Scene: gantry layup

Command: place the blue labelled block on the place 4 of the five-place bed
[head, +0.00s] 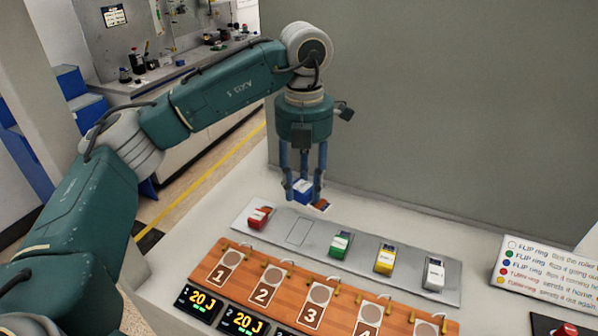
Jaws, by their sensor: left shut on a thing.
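My left gripper (303,187) is shut on the blue labelled block (302,194), which it holds above the back edge of the grey tray (264,229). Only the lower part of the block shows between the fingers. The five-place bed (237,279) is a wooden board in front of the tray, with round pads and number plates. Place 4 (369,314) is toward the right, partly cut off by the bottom edge of the picture. The places I can see on the bed look empty. My right gripper is not in view.
On the tray stand a red block (259,217), a green block (341,243), a yellow block (385,259) and a white block (434,273). An outlined slot (298,231) between red and green is bare. Displays (199,301) line the front; a sign (547,272) stands right.

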